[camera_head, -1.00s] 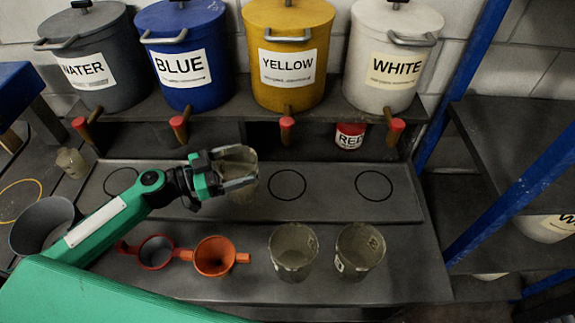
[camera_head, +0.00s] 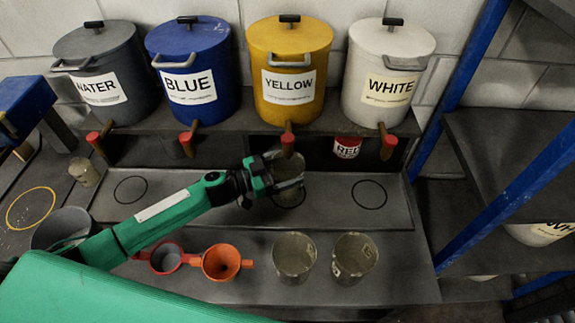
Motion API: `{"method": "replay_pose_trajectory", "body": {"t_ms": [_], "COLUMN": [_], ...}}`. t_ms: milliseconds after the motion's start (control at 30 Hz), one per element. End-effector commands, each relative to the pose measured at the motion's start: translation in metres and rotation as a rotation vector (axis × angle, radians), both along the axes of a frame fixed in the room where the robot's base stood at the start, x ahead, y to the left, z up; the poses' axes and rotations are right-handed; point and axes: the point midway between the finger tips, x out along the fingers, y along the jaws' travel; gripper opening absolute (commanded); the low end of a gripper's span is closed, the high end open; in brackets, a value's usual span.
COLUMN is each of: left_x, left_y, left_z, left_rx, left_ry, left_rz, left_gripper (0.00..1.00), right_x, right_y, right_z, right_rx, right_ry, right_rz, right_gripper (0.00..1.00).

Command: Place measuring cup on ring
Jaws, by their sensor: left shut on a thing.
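My left gripper (camera_head: 284,182) is shut on a translucent measuring cup (camera_head: 287,168), which looks upright. The cup is at the black ring (camera_head: 289,202) drawn on the shelf below the yellow container. The gripper and cup hide much of that ring. I cannot tell whether the cup's base touches the shelf. Two more bare rings show, one on the right (camera_head: 369,194) and one on the left (camera_head: 130,189). Two other measuring cups stand in front, one (camera_head: 294,256) beside the other (camera_head: 354,259). My right gripper is not in view.
Grey water, blue (camera_head: 193,70), yellow (camera_head: 289,62) and white (camera_head: 387,75) containers with red-tipped taps stand behind. A red funnel (camera_head: 166,258) and an orange funnel (camera_head: 221,262) sit in front. A small cup (camera_head: 84,172) and a yellow ring (camera_head: 31,208) are at left.

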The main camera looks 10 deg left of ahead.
Motion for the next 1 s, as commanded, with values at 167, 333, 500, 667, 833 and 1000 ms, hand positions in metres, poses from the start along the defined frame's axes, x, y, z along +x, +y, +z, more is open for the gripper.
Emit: {"method": "replay_pose_trajectory", "body": {"t_ms": [167,333,500,667,833,1000], "left_x": [0.003,0.003,0.003,0.003,0.003,0.003], "left_y": [-0.004,-0.004,-0.004,-0.004,-0.004,-0.004], "left_z": [-0.010,-0.012,-0.012,-0.017,-0.015,-0.014], "left_rx": [0.001,0.000,0.000,0.000,0.001,0.001], "left_ry": [0.002,0.000,0.000,0.000,0.001,0.001], "left_rz": [0.000,0.000,0.000,0.000,0.000,0.000], "left_gripper": [0.47,0.47,0.47,0.47,1.00,1.00], "right_x": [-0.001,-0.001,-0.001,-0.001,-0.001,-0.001], "right_y": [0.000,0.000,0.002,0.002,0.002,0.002], "right_z": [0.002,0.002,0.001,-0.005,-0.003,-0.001], "right_rx": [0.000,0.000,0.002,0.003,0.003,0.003], "right_ry": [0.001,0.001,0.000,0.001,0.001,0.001], "right_rz": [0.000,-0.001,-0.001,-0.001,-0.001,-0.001], "right_gripper": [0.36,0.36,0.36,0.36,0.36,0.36]}}
